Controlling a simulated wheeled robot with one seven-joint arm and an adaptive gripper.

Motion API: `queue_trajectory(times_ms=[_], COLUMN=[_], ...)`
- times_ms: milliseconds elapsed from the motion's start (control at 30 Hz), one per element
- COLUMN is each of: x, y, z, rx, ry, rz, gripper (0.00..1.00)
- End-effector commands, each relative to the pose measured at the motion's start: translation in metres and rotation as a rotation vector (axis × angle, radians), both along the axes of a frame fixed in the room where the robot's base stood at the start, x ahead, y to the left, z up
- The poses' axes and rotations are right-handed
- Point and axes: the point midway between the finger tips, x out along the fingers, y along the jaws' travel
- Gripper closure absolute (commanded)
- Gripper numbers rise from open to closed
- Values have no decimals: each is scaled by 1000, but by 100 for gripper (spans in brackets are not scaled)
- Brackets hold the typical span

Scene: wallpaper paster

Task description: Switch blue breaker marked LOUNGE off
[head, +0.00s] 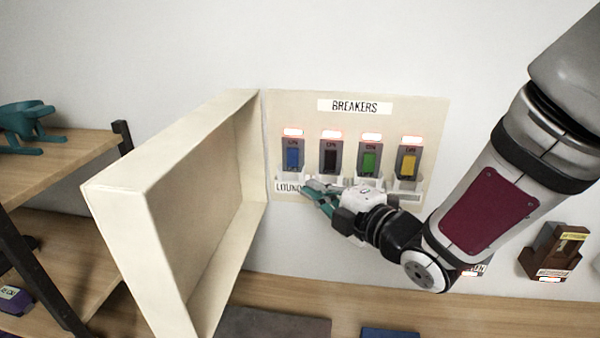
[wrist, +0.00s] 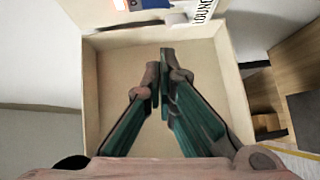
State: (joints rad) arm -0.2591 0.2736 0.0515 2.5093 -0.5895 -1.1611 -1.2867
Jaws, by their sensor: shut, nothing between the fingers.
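The breaker panel (head: 320,105) is on the wall, with its cover box (head: 180,215) swung open to the left. The blue breaker (head: 292,158) is leftmost in the row. A LOUNGE label, partly hidden by my gripper, sits below it (head: 288,188). A red light (head: 293,132) glows above it. My gripper (head: 309,191) is shut and empty, with its fingertips just below the blue breaker by the label; I cannot tell whether they touch the panel. In the wrist view my gripper (wrist: 160,70) has the open cover behind it, and the LOUNGE label (wrist: 205,12) is at the top.
Black (head: 329,159), green (head: 369,162) and yellow (head: 408,165) breakers stand to the right, each under a red light. A wooden shelf (head: 70,150) is at the left. Brown and blue items lie on the wooden surface (head: 380,306) below. My arm comes in from the right.

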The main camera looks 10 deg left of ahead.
Motion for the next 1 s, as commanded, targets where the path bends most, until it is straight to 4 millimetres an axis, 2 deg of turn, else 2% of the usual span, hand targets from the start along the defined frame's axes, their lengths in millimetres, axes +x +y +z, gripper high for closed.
queue_trajectory(times_ms=[300, 767, 1000], x=[14, 18, 42], y=[8, 18, 48], z=[-3, -6, -7], rx=[-1, 2, 0], ry=[-3, -3, 4], rz=[2, 1, 1], gripper=[100, 100, 100])
